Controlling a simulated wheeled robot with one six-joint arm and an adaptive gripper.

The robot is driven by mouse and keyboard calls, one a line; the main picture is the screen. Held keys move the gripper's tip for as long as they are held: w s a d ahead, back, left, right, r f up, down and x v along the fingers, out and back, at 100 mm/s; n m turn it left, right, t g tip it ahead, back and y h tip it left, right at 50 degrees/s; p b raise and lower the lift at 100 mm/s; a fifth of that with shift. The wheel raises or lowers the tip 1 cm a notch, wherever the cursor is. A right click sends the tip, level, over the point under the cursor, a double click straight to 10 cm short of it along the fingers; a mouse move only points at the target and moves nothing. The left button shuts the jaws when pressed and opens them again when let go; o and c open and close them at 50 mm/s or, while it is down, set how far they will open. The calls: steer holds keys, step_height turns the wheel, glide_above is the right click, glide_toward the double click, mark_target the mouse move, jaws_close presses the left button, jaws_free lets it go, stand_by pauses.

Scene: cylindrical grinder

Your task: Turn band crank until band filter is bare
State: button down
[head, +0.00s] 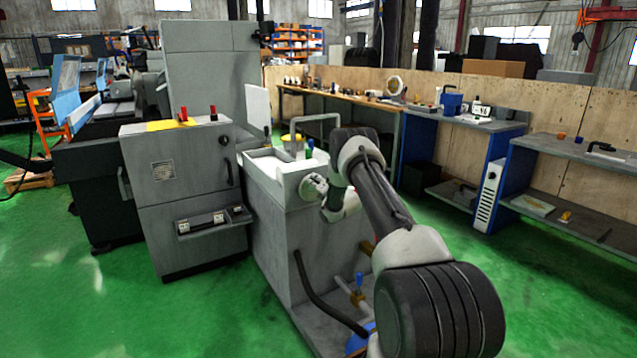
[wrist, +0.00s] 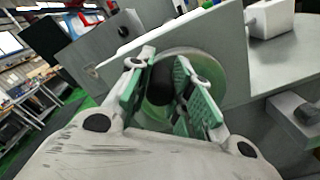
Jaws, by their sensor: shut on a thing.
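The band crank (head: 312,187) is a pale round disc on the side of the grey filter tank (head: 291,222) in the head view. In the wrist view the crank disc (wrist: 232,78) stands behind a dark knob (wrist: 160,82). My gripper (wrist: 164,68) has its green-padded fingers on both sides of this knob and is shut on it. In the head view my gripper (head: 327,190) is at the crank, partly hidden by my arm. A pale surface (head: 297,172) lies on the tank top; I cannot tell how much of the band filter is covered.
The grey grinder cabinet (head: 183,190) stands left of the tank. A pipe with a blue-handled valve (head: 358,283) is low in front of the tank. Workbenches (head: 455,120) line the right wall. Green floor (head: 540,290) is free at the right.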

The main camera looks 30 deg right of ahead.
mark_target(305, 184)
steer(key=shift+a+f+n, duration=0.35)
steer(key=shift+a+n, duration=0.2)
steer(key=shift+n, duration=0.8)
steer(key=shift+a+f+n, duration=0.3)
steer(key=shift+a+n, duration=0.2)
steer(key=shift+n, duration=0.8)
steer(key=shift+a+f+n, duration=0.35)
steer(key=shift+a+n, duration=0.2)
steer(key=shift+n, duration=0.8)
steer(key=c, duration=1.3)
jaws_free()
steer(key=shift+s, duration=0.15)
steer(key=s, duration=0.7)
steer(key=shift+s+d, duration=0.1)
steer(key=shift+s, duration=0.05)
